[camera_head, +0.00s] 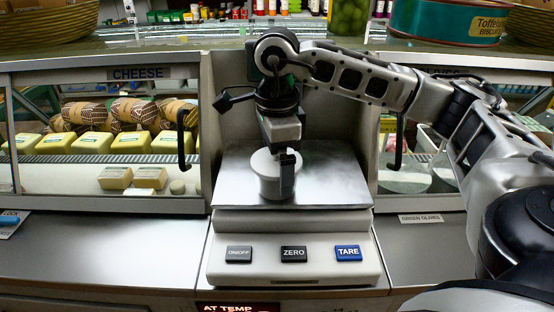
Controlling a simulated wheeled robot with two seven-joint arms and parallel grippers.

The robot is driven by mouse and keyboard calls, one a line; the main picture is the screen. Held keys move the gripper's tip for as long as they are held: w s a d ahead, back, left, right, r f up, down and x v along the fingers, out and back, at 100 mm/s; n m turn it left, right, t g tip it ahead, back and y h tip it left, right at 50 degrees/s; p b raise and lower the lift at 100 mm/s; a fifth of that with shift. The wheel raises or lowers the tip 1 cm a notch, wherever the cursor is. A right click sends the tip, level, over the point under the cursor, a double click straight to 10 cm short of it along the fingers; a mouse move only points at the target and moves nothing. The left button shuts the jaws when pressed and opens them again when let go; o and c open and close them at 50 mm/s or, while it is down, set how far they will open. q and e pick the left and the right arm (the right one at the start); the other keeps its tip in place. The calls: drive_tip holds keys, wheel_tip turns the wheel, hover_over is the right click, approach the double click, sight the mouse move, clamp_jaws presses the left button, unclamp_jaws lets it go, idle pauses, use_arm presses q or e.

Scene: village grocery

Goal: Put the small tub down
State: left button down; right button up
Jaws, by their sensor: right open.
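The small tub (268,178) is a pale grey-white round pot with a lid. It stands upright on the metal plate (335,183) of a weighing scale in the middle of the view. My right gripper (279,172) reaches in from the right and points down at the tub. One dark finger shows in front of the tub's right side; the other finger is hidden. The jaws are open around or beside the tub; I cannot tell if a finger touches it. My left gripper does not show.
The scale's front (293,240) has ON/OFF, ZERO and TARE buttons. A glass cheese case (100,140) stands at left, another case at right. A glass shelf above holds a jar of olives (349,18) and a toffee tin (440,20). The steel counter (110,250) at left is mostly clear.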

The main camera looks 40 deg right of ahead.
wheel_tip(320, 180, up, 11)
drive_tip(key=shift+r+p, duration=0.2)
drive_tip(key=shift+p, duration=0.75)
drive_tip(key=shift+r, duration=0.35)
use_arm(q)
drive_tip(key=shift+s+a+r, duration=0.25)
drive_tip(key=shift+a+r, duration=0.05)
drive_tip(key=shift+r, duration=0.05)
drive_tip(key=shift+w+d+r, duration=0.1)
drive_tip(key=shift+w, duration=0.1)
